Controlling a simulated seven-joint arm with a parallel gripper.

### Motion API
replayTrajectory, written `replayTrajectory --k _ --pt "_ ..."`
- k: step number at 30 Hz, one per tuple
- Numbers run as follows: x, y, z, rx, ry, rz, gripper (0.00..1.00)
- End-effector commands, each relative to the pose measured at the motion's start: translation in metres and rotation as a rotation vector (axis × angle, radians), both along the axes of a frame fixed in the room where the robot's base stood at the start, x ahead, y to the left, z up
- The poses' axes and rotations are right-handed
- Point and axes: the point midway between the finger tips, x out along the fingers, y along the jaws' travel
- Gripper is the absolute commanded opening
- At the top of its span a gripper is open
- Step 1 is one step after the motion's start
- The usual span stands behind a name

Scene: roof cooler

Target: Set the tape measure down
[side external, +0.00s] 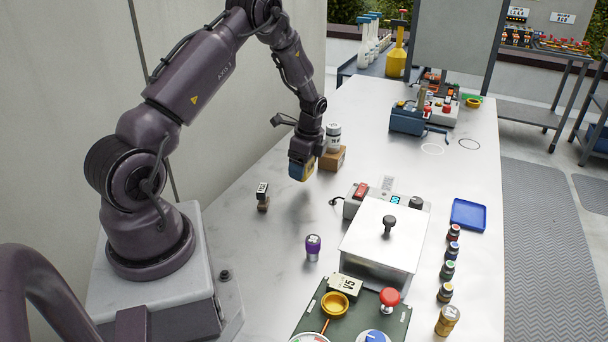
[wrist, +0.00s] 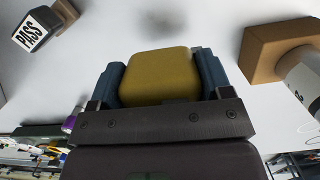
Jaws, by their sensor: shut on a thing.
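The tape measure (side external: 297,173) is yellow and held in my gripper (side external: 303,162) above the white table. In the wrist view the yellow tape measure (wrist: 161,77) sits between the two blue fingers of my gripper (wrist: 160,82), which are shut on it from both sides. A patch of shadow shows on the table beyond it, and it looks held clear of the surface. Its underside is hidden in the side view.
A wooden block (side external: 333,158) with a white jar (side external: 333,137) stands just right of my gripper. A PASS stamp (side external: 262,196) is nearer, to the left. A purple-topped item (side external: 313,247) and a lidded metal box (side external: 384,240) stand nearer. Bare table lies between them.

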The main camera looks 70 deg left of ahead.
Motion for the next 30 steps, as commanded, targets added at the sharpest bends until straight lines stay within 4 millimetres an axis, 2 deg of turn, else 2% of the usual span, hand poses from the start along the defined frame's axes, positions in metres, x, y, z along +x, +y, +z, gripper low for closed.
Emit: replayTrajectory --k 7,20,21,23,24,30 --pt "0.003 0.003 -0.032 -0.001 0.001 0.000 0.43" --pt "0.003 0.003 -0.038 0.001 -0.001 0.000 0.43" --pt "0.003 0.003 -0.038 0.001 -0.001 0.000 0.79" --pt "0.003 0.003 -0.038 0.001 -0.001 0.000 0.93" --pt "0.003 0.003 -0.038 0.001 -0.001 0.000 0.98" --pt "0.003 0.003 -0.038 0.001 -0.001 0.000 0.98"
